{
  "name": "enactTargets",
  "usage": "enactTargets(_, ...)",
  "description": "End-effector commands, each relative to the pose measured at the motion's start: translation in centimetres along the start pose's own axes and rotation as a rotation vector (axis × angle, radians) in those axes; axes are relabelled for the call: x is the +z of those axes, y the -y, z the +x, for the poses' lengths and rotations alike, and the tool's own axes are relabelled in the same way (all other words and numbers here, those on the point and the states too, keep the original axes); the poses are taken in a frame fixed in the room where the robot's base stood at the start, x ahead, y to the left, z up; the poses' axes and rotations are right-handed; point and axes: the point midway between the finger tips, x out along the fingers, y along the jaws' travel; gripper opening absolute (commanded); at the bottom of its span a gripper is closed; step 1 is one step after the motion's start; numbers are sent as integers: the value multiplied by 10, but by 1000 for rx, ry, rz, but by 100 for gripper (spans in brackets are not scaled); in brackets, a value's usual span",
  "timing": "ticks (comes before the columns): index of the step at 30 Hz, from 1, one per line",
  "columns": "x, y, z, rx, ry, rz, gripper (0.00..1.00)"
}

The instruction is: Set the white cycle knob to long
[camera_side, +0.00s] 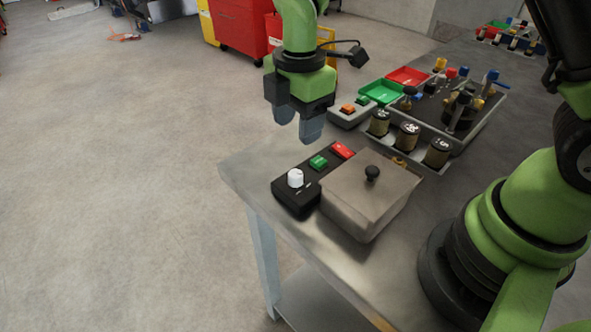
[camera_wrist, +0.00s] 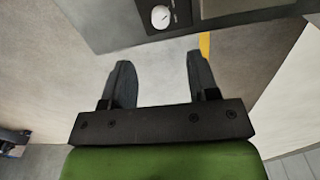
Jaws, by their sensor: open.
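The white cycle knob (camera_side: 295,178) stands on the near left end of a black control panel (camera_side: 288,197) at the table's edge. In the wrist view the knob (camera_wrist: 160,17) shows at the top, beyond the fingertips, with a dark plate around it. Its setting is too small to read. My gripper (camera_side: 298,133) hangs in the air above and behind the panel in the side view, apart from the knob. In the wrist view my gripper (camera_wrist: 158,60) has its two fingers spread with nothing between them.
A green button (camera_side: 318,162) and a red switch (camera_side: 342,150) share the panel. A grey lidded box (camera_side: 370,195) with a black lid knob stands right beside it. Behind are a small box with an orange button (camera_side: 348,109), several jars and coloured bins. The floor at left is open.

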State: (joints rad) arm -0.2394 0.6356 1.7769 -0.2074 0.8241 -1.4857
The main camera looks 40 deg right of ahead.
Motion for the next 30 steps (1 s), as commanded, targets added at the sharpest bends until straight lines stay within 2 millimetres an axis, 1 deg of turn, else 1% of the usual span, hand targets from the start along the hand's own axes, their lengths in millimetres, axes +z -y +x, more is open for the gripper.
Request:
enactTargets(1,-1,-1,7,-11,6,-33,55)
enactTargets(3,-2,-1,13,-17,10,-61,55)
enactTargets(8,-2,-1,30,-24,12,-71,55)
enactTargets(15,-1,1,75,-24,13,-68,55)
enactTargets(18,-1,1,91,-22,12,-67,55)
enactTargets(21,-1,1,102,-21,12,-67,55)
enactTargets(25,-1,1,110,-19,12,-66,55)
enactTargets(30,-1,0,111,-17,11,-66,55)
